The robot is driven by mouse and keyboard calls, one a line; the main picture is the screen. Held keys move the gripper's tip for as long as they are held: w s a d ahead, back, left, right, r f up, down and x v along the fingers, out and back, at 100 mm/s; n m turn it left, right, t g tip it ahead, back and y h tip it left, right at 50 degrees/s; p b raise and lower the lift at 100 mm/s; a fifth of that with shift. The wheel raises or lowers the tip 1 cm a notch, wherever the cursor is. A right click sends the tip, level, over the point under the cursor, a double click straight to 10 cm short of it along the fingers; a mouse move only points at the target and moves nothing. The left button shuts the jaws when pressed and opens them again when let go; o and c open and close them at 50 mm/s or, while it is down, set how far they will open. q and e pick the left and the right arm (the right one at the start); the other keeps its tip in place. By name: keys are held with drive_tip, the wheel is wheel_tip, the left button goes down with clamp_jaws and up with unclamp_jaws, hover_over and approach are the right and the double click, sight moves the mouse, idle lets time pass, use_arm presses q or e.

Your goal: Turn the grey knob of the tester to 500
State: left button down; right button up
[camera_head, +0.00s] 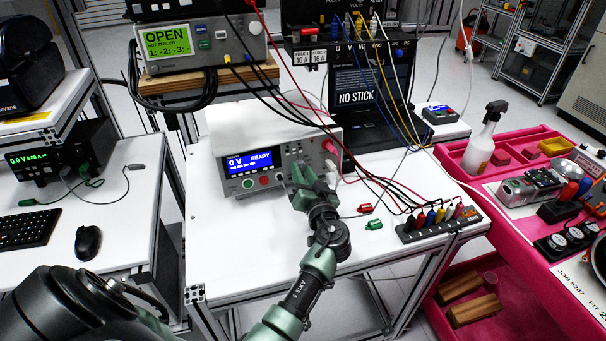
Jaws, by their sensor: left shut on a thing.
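The tester (231,135) is a light grey box on the white table. Its blue screen (249,161) reads "0 V" and "READY". My left gripper (303,173) is at the right part of its front panel, shut on the grey knob. The fingers cover the knob, so its pointer and scale cannot be read. My right gripper is not in view.
A red button (330,146) and plugged leads (333,166) are close right of my gripper. Red (365,208) and green (374,225) clips lie on the table before it. A terminal strip (440,222) with several cables is at right. The table's front left is clear.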

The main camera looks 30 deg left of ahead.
use_arm(q)
drive_tip(key=m, duration=0.2)
drive_tip(key=m+p, duration=0.1)
drive_tip(key=m, duration=0.3)
drive_tip(key=shift+a+r+h+p, duration=0.1)
drive_tip(key=shift+r+h+p, duration=0.15)
drive_tip(key=shift+h+p, duration=0.05)
drive_tip(key=m+p, duration=0.2)
drive_tip(key=m, duration=0.1)
drive_tip(key=shift+s+r+m+h, duration=0.1)
drive_tip(key=shift+r+m+h, duration=0.05)
drive_tip(key=shift+m+h, duration=0.15)
drive_tip(key=shift+m+p, duration=1.15)
drive_tip(key=shift+m, duration=0.55)
drive_tip(key=shift+a, duration=0.1)
drive_tip(key=c, duration=1.2)
unclamp_jaws()
drive_tip(key=shift+o, duration=0.5)
drive_tip(key=shift+f, duration=0.2)
